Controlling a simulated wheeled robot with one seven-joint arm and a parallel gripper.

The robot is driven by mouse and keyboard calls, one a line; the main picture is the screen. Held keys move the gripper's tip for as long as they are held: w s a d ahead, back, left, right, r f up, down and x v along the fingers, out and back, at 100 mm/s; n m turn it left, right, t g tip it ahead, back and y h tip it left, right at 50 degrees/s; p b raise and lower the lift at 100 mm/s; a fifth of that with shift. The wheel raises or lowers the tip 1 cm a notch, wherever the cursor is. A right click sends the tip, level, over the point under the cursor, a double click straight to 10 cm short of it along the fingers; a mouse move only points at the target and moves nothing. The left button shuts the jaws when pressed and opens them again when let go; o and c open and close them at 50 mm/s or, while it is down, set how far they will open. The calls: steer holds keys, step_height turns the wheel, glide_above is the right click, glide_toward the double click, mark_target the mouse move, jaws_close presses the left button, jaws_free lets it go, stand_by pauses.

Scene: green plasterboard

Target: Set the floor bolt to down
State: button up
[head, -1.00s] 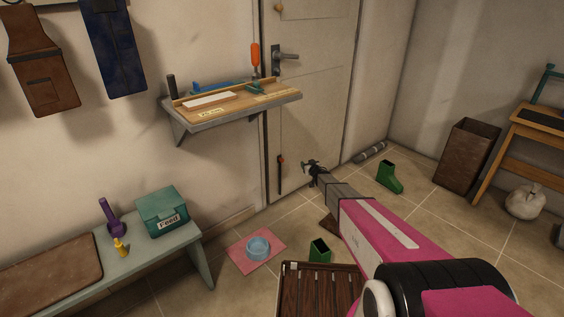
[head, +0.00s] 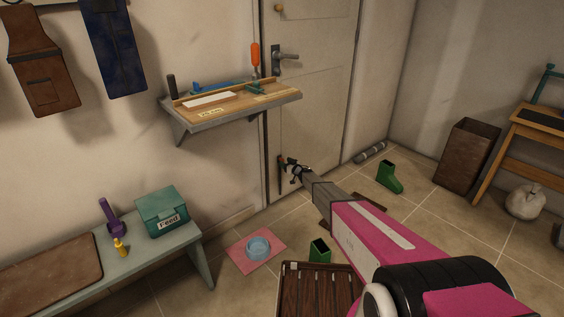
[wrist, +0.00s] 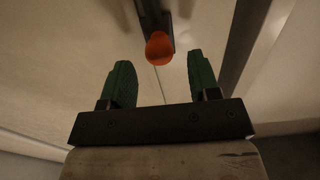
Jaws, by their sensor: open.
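The floor bolt (head: 280,175) is a dark upright strip low on the left side of the grey door (head: 312,100). In the wrist view its orange-red knob (wrist: 159,48) shows at the end of a dark bar (wrist: 153,14). My gripper (head: 287,162) is close to the bolt at the door's lower left. In the wrist view my gripper (wrist: 160,78) is open, with two green fingertips apart. The knob lies in line with the gap between them, just past the tips, and nothing is held. The bolt's lower end is not clear.
A wall shelf (head: 290,98) with tools juts out above and left of the bolt. The bench (head: 195,262) is at left.

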mark_target(282, 160)
steer(key=shift+x, duration=1.9)
jaws_close()
steer(key=shift+f, duration=2.75)
jaws_free()
